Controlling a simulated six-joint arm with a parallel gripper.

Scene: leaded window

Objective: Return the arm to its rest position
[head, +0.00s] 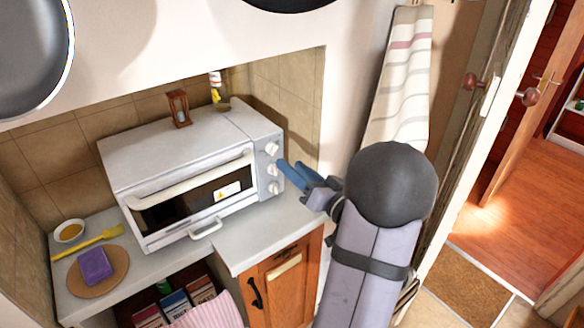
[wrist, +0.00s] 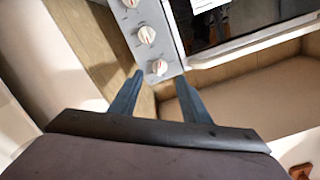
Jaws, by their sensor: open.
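My gripper (head: 289,172) is at the right side of the toaster oven, close to its control panel with several knobs. In the wrist view my gripper (wrist: 159,88) shows two blue-grey fingers spread apart with nothing between them. The lowest knob (wrist: 159,67) lies just beyond the fingertips in that view; whether a finger touches it I cannot tell. The toaster oven (head: 174,162) is silver-grey, its door closed, on the counter. My arm extends from the lower middle of the head view up to the gripper.
The counter (head: 245,243) holds a round board (head: 118,272) with a purple sponge (head: 95,265), a yellow utensil (head: 88,243) and a small bowl (head: 70,231). An hourglass (head: 179,108) stands on the oven. A striped towel (head: 400,85) hangs behind my arm. An open shelf and wooden cabinet door (head: 285,285) are below.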

